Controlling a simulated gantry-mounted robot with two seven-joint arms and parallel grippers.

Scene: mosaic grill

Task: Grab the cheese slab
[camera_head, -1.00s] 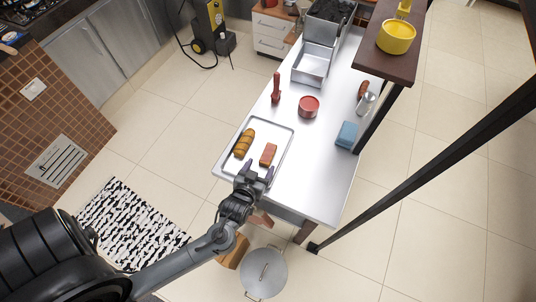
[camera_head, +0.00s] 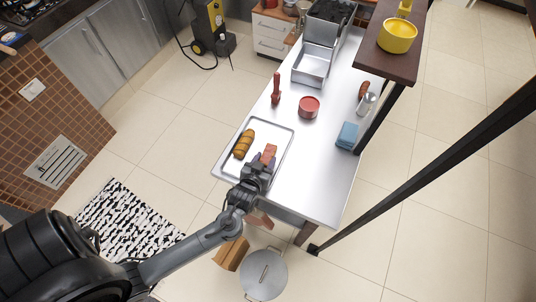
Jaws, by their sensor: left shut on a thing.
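The cheese slab (camera_head: 270,150), a small reddish-pink block, is at the right part of the metal tray (camera_head: 285,133) on the steel table. My left gripper (camera_head: 265,159) is over the tray's near right part, its fingers shut on the near end of the slab. The slab's near end is hidden by the fingers. I cannot tell whether the slab still touches the tray. My right gripper is not in view.
A scored bread loaf (camera_head: 244,144) lies on the tray, left of the slab. A red bowl (camera_head: 309,107), a red grinder (camera_head: 276,90) and a blue box (camera_head: 347,134) stand farther along the table. The table's near right part is clear.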

